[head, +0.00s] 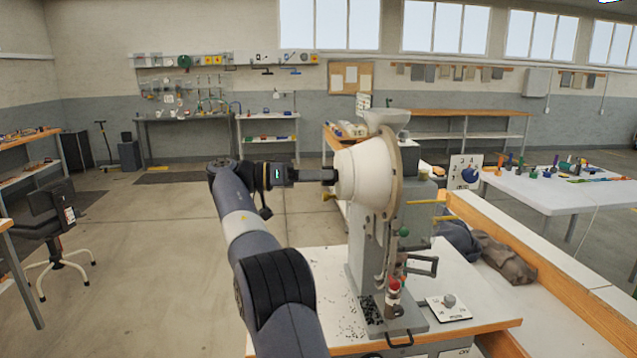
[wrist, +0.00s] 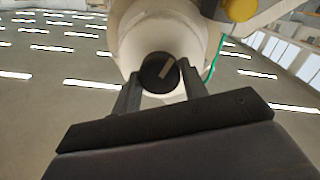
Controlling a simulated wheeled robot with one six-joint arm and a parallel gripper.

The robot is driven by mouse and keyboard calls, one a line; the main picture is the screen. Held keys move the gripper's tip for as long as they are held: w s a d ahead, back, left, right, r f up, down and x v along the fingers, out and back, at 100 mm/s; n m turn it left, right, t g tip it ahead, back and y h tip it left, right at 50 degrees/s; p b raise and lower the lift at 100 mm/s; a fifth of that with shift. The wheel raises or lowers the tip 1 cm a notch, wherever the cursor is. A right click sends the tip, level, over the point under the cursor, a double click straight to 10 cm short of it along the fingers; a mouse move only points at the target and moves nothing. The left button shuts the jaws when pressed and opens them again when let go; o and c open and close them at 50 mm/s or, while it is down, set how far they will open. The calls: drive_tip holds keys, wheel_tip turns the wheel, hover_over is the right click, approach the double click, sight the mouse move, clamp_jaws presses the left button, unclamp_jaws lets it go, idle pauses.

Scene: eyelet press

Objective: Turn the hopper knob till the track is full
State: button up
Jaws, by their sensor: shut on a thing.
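The eyelet press (head: 358,240) stands on the bench with a cream drum-shaped hopper (head: 362,180) at its top. In the head view my gripper (head: 328,176) reaches the left side of the hopper, pointing right. In the wrist view the round black knob (wrist: 158,73) sits on the end of the hopper (wrist: 165,30), with a pale slanted mark on its face. My gripper's fingers (wrist: 159,85) are on both sides of the knob, shut on it. The track (head: 384,255) runs down the press below the hopper. How full it is cannot be made out.
Small dark bits (head: 342,310) are scattered on the bench top (head: 322,275) by the press base. A small plate with a dial (head: 449,302) lies right of it. A wooden-edged ledge (head: 540,250) runs along the right.

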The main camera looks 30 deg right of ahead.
drive_tip(key=m+b, duration=0.2)
drive_tip(key=m, duration=0.4)
drive_tip(key=shift+f, duration=0.1)
idle(0.5)
drive_tip(key=o, duration=1)
drive_tip(key=p+v, duration=0.1)
drive_tip(key=v, duration=0.2)
drive_tip(key=p+v, duration=0.2)
drive_tip(key=v, duration=0.2)
drive_tip(key=shift+a+r, duration=0.2)
drive_tip(key=shift+a, duration=0.05)
